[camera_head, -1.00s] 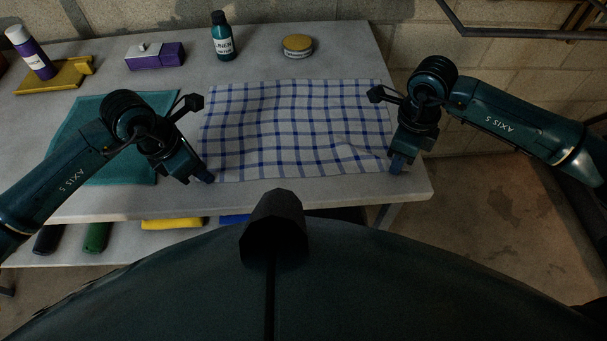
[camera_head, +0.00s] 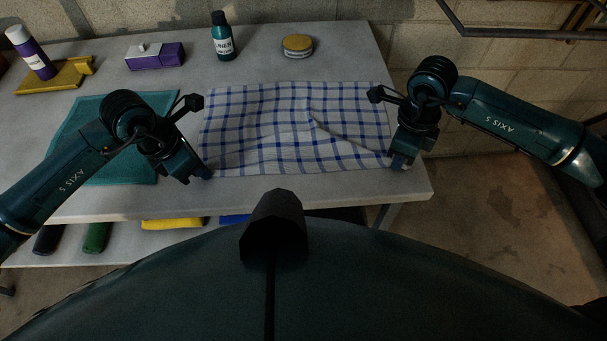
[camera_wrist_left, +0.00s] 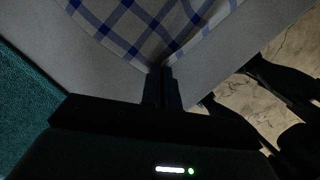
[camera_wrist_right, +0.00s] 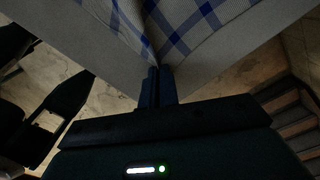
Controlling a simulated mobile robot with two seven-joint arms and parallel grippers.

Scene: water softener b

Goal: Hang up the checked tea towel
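The blue-and-white checked tea towel (camera_head: 270,125) lies spread on the grey table, with raised folds across its middle and right half. My left gripper (camera_head: 207,175) is at its near left corner; in the left wrist view the fingers (camera_wrist_left: 160,75) are closed together on the towel's corner (camera_wrist_left: 150,30). My right gripper (camera_head: 398,164) is at its near right corner; in the right wrist view the fingers (camera_wrist_right: 155,75) are closed on that corner (camera_wrist_right: 180,20). The near edge looks slightly lifted between the grippers.
A teal cloth (camera_head: 125,170) lies left of the towel. A bottle (camera_head: 222,38), a yellow-lidded tin (camera_head: 297,46), a purple box (camera_head: 155,55) and a yellow item (camera_head: 55,77) with a purple bottle (camera_head: 32,52) stand behind. A dark rail (camera_head: 520,35) is at upper right.

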